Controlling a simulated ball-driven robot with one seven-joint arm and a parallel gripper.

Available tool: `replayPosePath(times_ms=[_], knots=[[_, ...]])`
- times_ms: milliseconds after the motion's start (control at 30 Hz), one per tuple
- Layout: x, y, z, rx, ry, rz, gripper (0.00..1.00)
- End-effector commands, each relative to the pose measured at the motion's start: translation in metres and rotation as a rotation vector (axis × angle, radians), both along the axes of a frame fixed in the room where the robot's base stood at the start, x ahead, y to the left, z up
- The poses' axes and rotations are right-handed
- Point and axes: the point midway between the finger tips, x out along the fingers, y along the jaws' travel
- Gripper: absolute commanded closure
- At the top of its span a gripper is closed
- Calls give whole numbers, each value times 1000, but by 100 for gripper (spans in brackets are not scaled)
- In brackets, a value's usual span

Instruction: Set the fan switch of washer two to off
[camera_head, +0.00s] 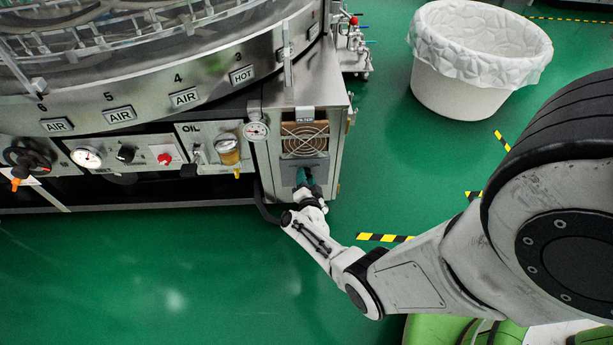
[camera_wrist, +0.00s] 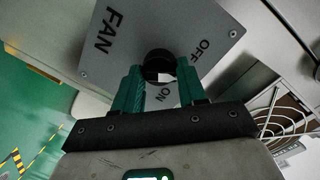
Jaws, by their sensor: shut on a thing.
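The fan switch is a black round knob (camera_wrist: 157,62) on a grey plate (camera_wrist: 105,72) marked FAN, OFF and ON in the wrist view. A white mark on the knob lies near the ON label, away from OFF. My gripper (camera_wrist: 160,84) has teal fingers on both sides of the knob and is shut on it. In the camera_head view my gripper (camera_head: 304,180) is at the front of the steel cabinet (camera_head: 329,115), below the fan grille. There the gripper hides the knob.
The round fan grille (camera_head: 305,139) is just above the switch, with a gauge (camera_head: 256,131) to its left. The washer front (camera_head: 125,158) carries other knobs and a red button. A lined white bin (camera_head: 463,91) stands at the right. Green floor in front is clear.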

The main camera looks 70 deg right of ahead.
Motion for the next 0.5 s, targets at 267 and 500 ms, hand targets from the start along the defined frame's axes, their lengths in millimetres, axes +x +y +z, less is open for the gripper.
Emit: replayPosePath(times_ms=[267, 500], knots=[[1, 2, -1, -60, 157, 3, 90], [1, 2, -2, -87, 222, 4, 90]])
